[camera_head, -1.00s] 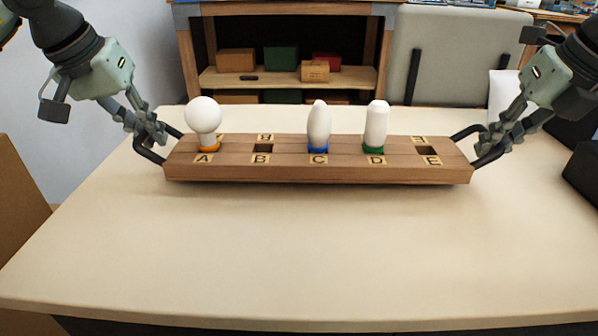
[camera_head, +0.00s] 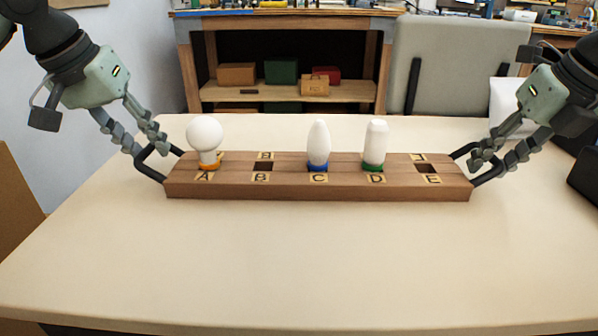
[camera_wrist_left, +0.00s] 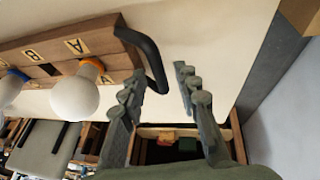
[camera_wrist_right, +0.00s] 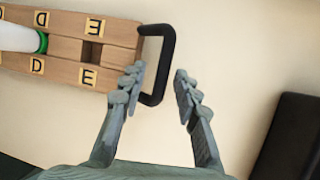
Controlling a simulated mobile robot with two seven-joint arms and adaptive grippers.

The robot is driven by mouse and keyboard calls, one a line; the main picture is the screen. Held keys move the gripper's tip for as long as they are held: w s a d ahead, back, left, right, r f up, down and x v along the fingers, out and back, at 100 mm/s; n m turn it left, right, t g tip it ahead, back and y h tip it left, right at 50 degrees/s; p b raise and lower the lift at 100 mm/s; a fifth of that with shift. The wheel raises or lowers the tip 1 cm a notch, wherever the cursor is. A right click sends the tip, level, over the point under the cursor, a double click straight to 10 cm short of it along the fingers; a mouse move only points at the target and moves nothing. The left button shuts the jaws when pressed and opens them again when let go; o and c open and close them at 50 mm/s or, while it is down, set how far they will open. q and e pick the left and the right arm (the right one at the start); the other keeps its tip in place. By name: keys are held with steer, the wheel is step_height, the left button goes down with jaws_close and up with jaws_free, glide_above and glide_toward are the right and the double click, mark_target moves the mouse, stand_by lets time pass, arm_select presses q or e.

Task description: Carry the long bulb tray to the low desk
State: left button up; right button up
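The long wooden bulb tray (camera_head: 320,190) lies level on the cream desk (camera_head: 300,265), apparently resting on it. A round bulb (camera_head: 204,135) with an orange base stands at A. A pointed bulb (camera_head: 318,145) with a blue base stands at C, and a blunt bulb (camera_head: 375,145) with a green base at D. Slots B and E are empty. My left gripper (camera_head: 151,145) is open, its fingers spread around the left black handle (camera_wrist_left: 152,55). My right gripper (camera_head: 493,163) is open, its fingers on either side of the right black handle (camera_wrist_right: 168,45).
The desk in front of the tray is clear. A wooden shelf unit (camera_head: 290,92) with boxes stands behind the desk. A grey panel (camera_head: 455,75) stands behind at the right. Dark objects (camera_head: 585,175) are at the right edge, and a brown box (camera_head: 18,205) at the left.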

steer(key=shift+s+r, duration=0.1)
steer(key=shift+r, duration=0.1)
arm_select(q)
steer(key=v, duration=1)
steer(key=shift+r, duration=0.15)
arm_select(e)
steer(key=v, duration=1.1)
steer(key=shift+r, duration=0.3)
arm_select(q)
steer(key=shift+s, duration=0.1)
arm_select(e)
steer(key=shift+s+d, duration=0.15)
